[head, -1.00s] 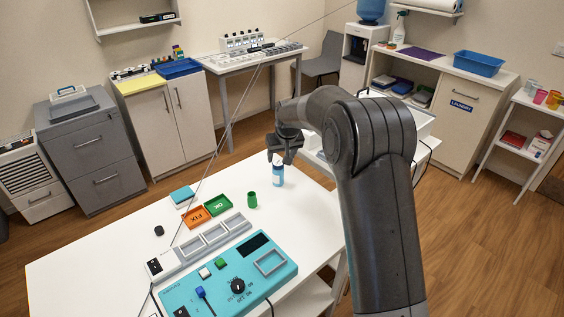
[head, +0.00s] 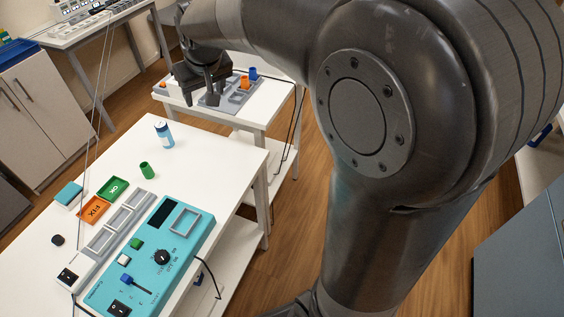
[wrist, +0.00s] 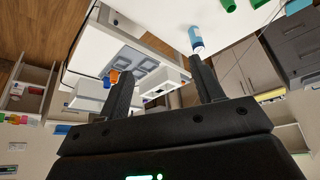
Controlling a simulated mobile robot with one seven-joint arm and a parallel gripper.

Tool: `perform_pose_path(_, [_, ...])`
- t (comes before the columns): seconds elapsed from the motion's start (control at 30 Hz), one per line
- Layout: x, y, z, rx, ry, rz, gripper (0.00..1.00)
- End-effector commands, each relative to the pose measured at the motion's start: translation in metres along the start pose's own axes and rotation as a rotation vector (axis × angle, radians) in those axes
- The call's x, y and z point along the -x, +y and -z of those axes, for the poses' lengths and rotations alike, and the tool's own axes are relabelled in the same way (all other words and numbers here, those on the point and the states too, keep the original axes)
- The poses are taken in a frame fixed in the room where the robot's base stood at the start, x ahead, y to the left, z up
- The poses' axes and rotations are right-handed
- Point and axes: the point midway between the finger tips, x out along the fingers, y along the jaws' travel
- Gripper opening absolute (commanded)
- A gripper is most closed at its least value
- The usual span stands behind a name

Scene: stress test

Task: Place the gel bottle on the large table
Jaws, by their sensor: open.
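My gripper (head: 199,98) is open and empty. In the head view it hangs beyond the bottle and to its right, apart from it, in front of the smaller table. In the wrist view both fingers (wrist: 166,84) are spread with nothing between them.
A green cup (head: 147,171), OK tray (head: 112,189), FIX tray (head: 93,210) and teal control panel (head: 160,255) are on the large table. The smaller white table (head: 262,111) bears a grey tray (head: 212,107), with orange and blue objects. My arm hides the right side.

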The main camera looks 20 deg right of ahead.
Motion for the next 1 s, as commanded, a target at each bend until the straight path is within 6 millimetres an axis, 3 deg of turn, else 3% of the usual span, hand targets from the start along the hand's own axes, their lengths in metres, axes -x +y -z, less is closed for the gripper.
perform_pose_path(0.1, [0.033,0.011,-0.038,-0.033,0.012,-0.016,0.61])
perform_pose_path(0.3, [0.073,0.023,-0.106,-0.089,0.026,-0.04,0.61])
perform_pose_path(0.6, [0.101,0.029,-0.208,-0.167,0.046,-0.067,0.61])
perform_pose_path(0.8, [0.102,0.028,-0.244,-0.196,0.051,-0.075,0.61])
perform_pose_path(1.0, [0.101,0.028,-0.252,-0.202,0.051,-0.077,0.61])
